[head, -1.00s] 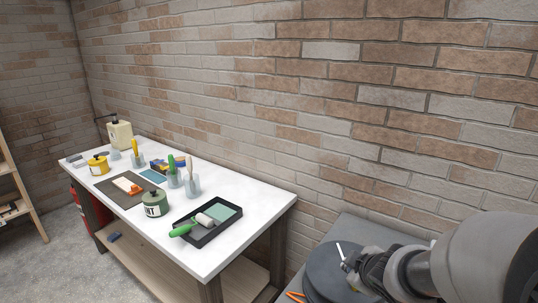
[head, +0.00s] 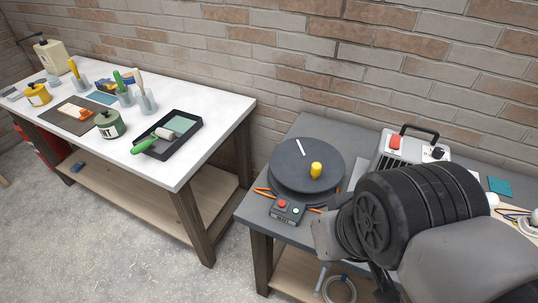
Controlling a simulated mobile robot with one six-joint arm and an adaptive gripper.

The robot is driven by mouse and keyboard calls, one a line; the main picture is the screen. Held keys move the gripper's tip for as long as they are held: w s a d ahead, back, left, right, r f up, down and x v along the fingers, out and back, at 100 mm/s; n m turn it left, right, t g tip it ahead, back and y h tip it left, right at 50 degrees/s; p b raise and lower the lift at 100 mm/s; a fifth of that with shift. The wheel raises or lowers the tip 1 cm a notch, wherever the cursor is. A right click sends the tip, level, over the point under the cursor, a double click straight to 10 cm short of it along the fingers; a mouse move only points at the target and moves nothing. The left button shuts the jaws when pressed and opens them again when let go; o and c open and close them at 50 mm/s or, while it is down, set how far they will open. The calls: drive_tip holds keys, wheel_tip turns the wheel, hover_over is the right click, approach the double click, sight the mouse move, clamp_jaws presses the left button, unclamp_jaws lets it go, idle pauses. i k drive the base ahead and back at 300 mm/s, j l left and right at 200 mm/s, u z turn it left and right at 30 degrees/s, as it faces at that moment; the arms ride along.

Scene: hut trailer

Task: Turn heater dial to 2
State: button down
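A light grey box with a black carrying handle (head: 404,145), which looks like the heater, stands at the back of the grey table on the right in the head view. Its top has a red switch (head: 394,143) and a black knob (head: 438,153) with a pale mark, which looks like the dial. The number the knob points to is too small to read. My arm fills the lower right, in front of the box, and hides its lower front. My gripper's fingertips cannot be made out, and I see no contact with the knob.
A dark round turntable (head: 288,175) carries a yellow cylinder (head: 316,170) and a white stick. A small control box (head: 287,211) with red and green buttons sits before it. A white workbench (head: 205,107) with painting tools stands left. A teal pad (head: 499,186) lies right of the box.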

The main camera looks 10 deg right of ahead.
sight(438, 152)
drive_tip(key=z, duration=1.3)
